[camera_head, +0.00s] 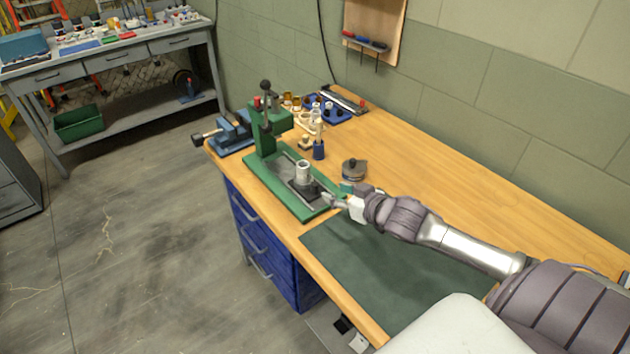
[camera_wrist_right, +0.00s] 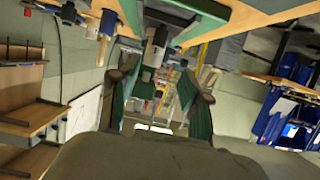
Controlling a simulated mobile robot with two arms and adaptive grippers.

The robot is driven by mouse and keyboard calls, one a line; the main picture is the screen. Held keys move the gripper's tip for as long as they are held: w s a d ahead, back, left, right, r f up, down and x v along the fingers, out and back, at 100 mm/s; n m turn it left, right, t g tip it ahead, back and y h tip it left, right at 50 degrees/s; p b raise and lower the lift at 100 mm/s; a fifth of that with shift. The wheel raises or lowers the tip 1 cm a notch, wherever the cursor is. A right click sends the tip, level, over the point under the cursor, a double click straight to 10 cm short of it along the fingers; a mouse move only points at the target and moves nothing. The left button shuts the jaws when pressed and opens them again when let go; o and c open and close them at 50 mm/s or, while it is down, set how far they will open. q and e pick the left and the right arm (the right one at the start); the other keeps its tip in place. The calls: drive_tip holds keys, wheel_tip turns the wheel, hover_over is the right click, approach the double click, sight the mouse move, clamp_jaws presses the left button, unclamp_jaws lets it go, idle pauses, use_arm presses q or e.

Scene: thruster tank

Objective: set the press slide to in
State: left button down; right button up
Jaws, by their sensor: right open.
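The green press (camera_head: 266,130) stands on the wooden bench, with its column at the far end of a long green base. On the base, a dark slide plate (camera_head: 305,190) carries a light grey cylinder (camera_head: 303,172) and sits toward the near end, away from the column. My right gripper (camera_head: 329,198) is at the right edge of the slide plate, very close to it; I cannot tell whether they touch. In the right wrist view my right gripper (camera_wrist_right: 158,85) shows two spread fingers, with nothing clearly held between them. My left gripper is out of view.
A round grey lidded object (camera_head: 354,169) stands right of the press. A blue vise (camera_head: 233,133) is at the bench's far left corner. Small parts and a blue rack (camera_head: 335,110) stand behind. A dark green mat (camera_head: 385,275) lies bare in front.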

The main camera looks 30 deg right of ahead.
sight(316, 185)
drive_tip(key=x, duration=0.4)
drive_tip(key=shift+d, duration=0.15)
drive_tip(key=x, duration=0.5)
drive_tip(key=shift+w+f+p, duration=0.25)
drive_tip(key=shift+w+p, duration=0.1)
drive_tip(key=shift+w+f, duration=0.15)
drive_tip(key=shift+w, duration=0.1)
drive_tip(key=shift+w+f, duration=0.15)
drive_tip(key=shift+w, duration=0.15)
drive_tip(key=shift+s, duration=0.1)
drive_tip(key=c, duration=0.4)
clamp_jaws()
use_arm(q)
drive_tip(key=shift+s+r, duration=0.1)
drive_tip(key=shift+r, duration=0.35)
